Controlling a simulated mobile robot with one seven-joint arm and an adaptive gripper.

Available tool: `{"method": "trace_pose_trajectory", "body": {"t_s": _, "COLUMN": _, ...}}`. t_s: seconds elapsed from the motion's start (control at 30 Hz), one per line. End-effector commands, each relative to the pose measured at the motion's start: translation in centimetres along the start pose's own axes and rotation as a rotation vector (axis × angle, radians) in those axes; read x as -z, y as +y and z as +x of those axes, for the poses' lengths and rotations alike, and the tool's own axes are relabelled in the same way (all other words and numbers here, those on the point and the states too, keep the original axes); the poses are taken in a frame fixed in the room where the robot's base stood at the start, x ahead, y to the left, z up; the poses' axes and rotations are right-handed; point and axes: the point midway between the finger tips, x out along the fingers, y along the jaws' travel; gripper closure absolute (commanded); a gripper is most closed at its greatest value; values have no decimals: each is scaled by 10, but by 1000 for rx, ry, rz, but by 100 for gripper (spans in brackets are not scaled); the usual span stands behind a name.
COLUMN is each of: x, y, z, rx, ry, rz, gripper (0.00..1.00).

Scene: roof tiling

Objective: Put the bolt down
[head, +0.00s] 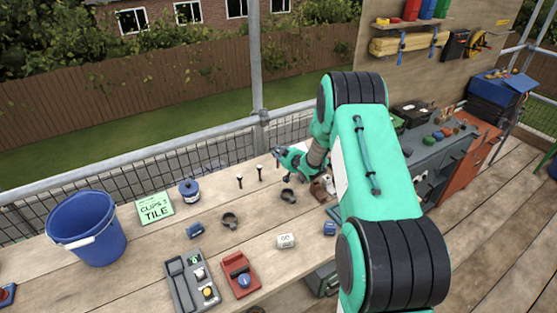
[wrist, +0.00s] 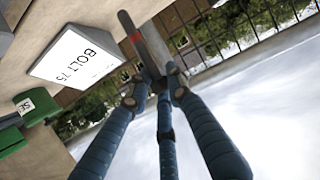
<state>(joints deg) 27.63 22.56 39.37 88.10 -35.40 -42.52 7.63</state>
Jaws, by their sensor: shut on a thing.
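In the wrist view my gripper (wrist: 157,86) has its blue fingers closed around a long grey shaft (wrist: 148,45) with a dark far end and a red band, which looks like the bolt. The shaft points away from the fingers. Its held end is partly hidden by the fingertips. In the head view my gripper (head: 279,154) is over the far side of the wooden bench (head: 165,240); what it holds is too small to make out there. A white block marked "BOLT 75" (wrist: 82,55) stands left of the shaft, apart from it.
Two dark upright pins (head: 240,182) (head: 260,173) stand near the gripper. Dark rings (head: 288,196), a blue pot (head: 189,189), a green tile sign (head: 155,208), a blue bucket (head: 88,228) and a red tray (head: 240,274) share the bench. A mesh guardrail (head: 140,172) runs behind.

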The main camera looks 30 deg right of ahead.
Motion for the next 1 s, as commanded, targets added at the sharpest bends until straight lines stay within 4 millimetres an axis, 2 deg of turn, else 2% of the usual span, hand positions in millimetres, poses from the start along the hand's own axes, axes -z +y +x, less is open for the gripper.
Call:
{"method": "trace_pose_trajectory", "body": {"t_s": 0.33, "x": -1, "y": 0, "z": 1, "rx": 0, "ry": 0, "rz": 0, "gripper": 100}}
{"method": "trace_pose_trajectory", "body": {"t_s": 0.7, "x": -30, "y": -6, "z": 13, "rx": 1, "ry": 1, "rz": -1, "gripper": 100}}
{"method": "trace_pose_trajectory", "body": {"t_s": 1.0, "x": -32, "y": -6, "z": 13, "rx": 0, "ry": 1, "rz": -1, "gripper": 100}}
